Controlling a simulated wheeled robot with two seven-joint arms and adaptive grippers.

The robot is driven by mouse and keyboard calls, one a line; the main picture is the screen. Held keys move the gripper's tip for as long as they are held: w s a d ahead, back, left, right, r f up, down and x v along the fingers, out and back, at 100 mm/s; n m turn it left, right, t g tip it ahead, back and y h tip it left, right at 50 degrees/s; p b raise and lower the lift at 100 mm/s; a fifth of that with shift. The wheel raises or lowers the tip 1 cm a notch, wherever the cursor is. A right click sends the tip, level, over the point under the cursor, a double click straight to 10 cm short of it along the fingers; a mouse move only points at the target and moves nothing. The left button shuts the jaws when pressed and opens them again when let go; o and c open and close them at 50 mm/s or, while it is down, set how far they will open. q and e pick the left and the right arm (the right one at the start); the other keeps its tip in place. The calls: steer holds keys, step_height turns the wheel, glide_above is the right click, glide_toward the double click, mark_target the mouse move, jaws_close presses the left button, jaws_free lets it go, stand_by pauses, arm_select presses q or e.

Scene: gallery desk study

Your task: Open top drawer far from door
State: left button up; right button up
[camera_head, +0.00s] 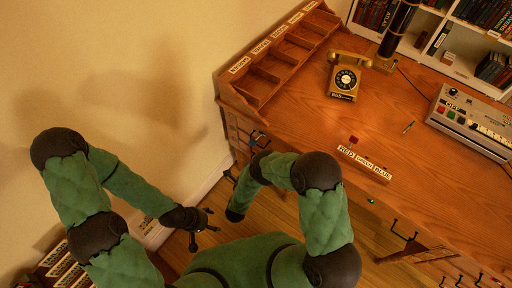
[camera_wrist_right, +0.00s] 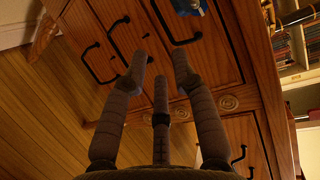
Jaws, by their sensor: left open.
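The wooden desk (camera_head: 300,110) has drawer fronts with dark handles below its top. In the right wrist view, drawer fronts (camera_wrist_right: 222,65) carry several black bow handles, including one (camera_wrist_right: 118,35) left of centre. My right gripper (camera_wrist_right: 160,75) is open and empty, its fingers apart and pointing at these fronts; I cannot tell whether it touches them. In the head view my right arm hides most of that gripper. A right-hand drawer handle (camera_head: 403,231) shows at the desk's front. My left gripper (camera_head: 203,228) is open and empty, away from the desk near the wall.
On the desk are a gold telephone (camera_head: 346,76), a label block (camera_head: 363,162) reading red, green, blue, a grey button device (camera_head: 470,122) and a wooden organiser (camera_head: 275,65). A blue object (camera_wrist_right: 188,5) is by an upper drawer handle. Bookshelves stand behind; labelled boxes stand lower left.

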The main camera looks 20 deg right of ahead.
steer(key=b+x, duration=0.2)
steer(key=x, duration=0.8)
steer(key=shift+w+d, duration=0.25)
steer(key=shift+w, duration=0.05)
jaws_close()
